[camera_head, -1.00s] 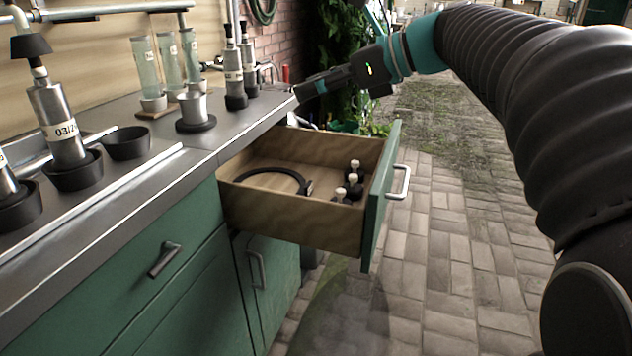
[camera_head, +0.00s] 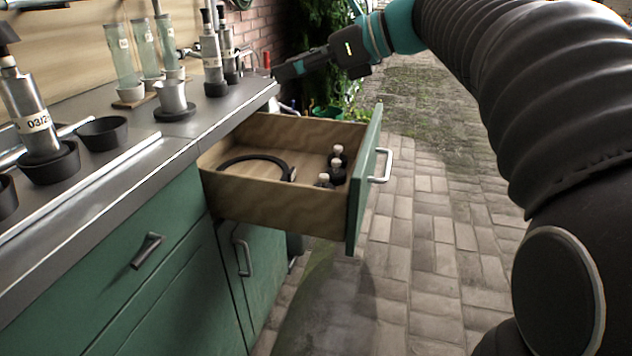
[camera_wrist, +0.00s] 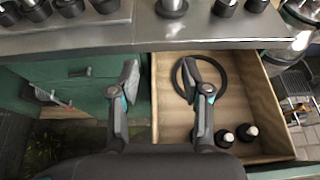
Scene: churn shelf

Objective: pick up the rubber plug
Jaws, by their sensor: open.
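The open wooden drawer (camera_head: 270,208) holds several small black pieces with pale round tops (camera_head: 338,171). Two of them show clearly in the wrist view (camera_wrist: 247,131). They may be the rubber plugs, but they are too small to be sure. A black ring (camera_head: 232,162) lies flat at the drawer's left; it also shows in the wrist view (camera_wrist: 228,87). My gripper (camera_head: 278,72) is open and empty, above and behind the drawer in the head view. In the wrist view its fingers (camera_wrist: 160,78) straddle the drawer's left wall, and the right finger hides part of the ring.
The steel counter (camera_head: 215,120) carries metal cylinders in black cups, a black bowl (camera_head: 103,133), a metal cup (camera_head: 172,98) and glass tubes. The green drawer front with its handle (camera_head: 381,166) juts out over the brick floor (camera_head: 430,240). The floor to the right is clear.

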